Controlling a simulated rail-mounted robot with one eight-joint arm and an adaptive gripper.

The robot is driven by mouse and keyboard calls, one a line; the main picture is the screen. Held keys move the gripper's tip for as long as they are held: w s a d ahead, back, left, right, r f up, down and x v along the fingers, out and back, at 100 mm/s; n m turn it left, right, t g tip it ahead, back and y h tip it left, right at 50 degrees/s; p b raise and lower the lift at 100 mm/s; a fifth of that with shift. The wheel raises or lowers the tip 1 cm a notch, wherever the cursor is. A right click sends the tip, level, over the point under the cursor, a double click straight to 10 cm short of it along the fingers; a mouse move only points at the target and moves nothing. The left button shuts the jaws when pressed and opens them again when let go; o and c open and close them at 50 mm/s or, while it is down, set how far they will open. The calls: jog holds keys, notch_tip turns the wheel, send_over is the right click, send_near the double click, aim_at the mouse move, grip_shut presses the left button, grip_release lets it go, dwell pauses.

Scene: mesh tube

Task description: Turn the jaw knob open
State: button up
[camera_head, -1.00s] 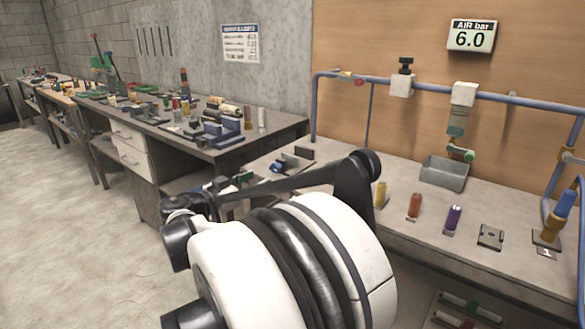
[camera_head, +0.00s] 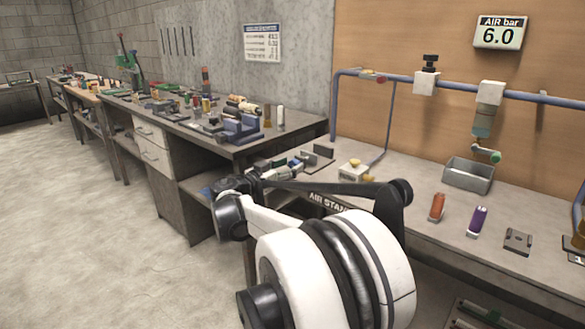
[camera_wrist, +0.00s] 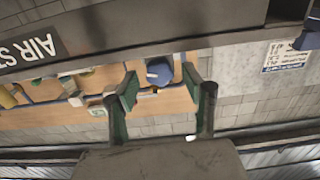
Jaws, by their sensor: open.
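In the wrist view, my gripper (camera_wrist: 160,80) is open, with its two green-padded fingers apart. A round blue part (camera_wrist: 159,70), possibly the jaw knob, shows between the fingertips. I cannot tell its distance from the pads or whether they touch it. In the head view, my arm covers much of the near bench, and I cannot make out the knob clearly.
The air stand bench (camera_head: 420,198) carries a small fixture (camera_head: 318,157), a white block with yellow parts (camera_head: 354,170), an orange cylinder (camera_head: 437,207), a purple cylinder (camera_head: 477,220) and a grey bin (camera_head: 468,175). Blue pipes (camera_head: 400,76) run above. The floor at left is clear.

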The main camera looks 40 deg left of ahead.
jog(key=shift+w, duration=0.8)
jog(key=shift+c, duration=0.2)
grip_shut()
jog(key=shift+n+p, duration=0.3)
jog(key=shift+n, duration=1.2)
jog(key=shift+o, duration=0.2)
grip_release()
jog(key=shift+s, duration=0.1)
jog(key=s, duration=1.2)
jog(key=shift+a, duration=0.3)
jog(key=shift+w, duration=0.1)
